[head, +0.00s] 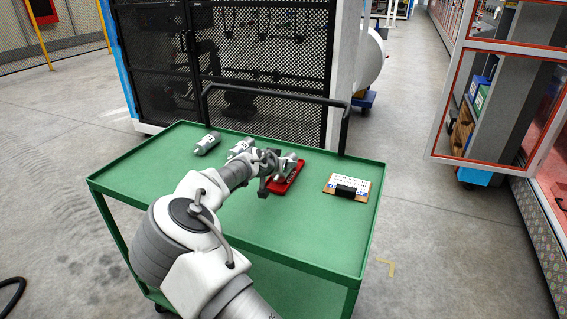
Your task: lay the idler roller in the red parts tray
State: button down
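The red parts tray (296,178) lies on the green cart top, right of its middle. A grey cylindrical part (287,163), roller-like, shows over the tray, right beside my gripper (271,178). I cannot tell whether it rests in the tray or is held above it. My gripper is at the tray's left side, and its fingers are too small and overlapped to show whether they are shut. Another grey cylinder (207,144) lies at the cart's back left. A third grey part (240,148) with a pale label lies behind my wrist, partly hidden. Which one is the idler roller is unclear.
The green cart (310,246) has a raised rim and a dark handle (347,125) at the back. A board with a white printed sheet and black block (347,187) lies right of the tray. The front right of the cart top is clear. A black mesh cage (265,60) stands behind.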

jog(key=shift+f+b, duration=0.4)
jog(key=shift+c, duration=0.4)
grip_release()
jog(key=shift+f, duration=0.1)
jog(key=shift+s, duration=0.1)
jog(key=p+v, duration=0.3)
jog(key=v, duration=1.4)
jog(key=shift+r, duration=0.25)
jog(key=shift+a, duration=0.1)
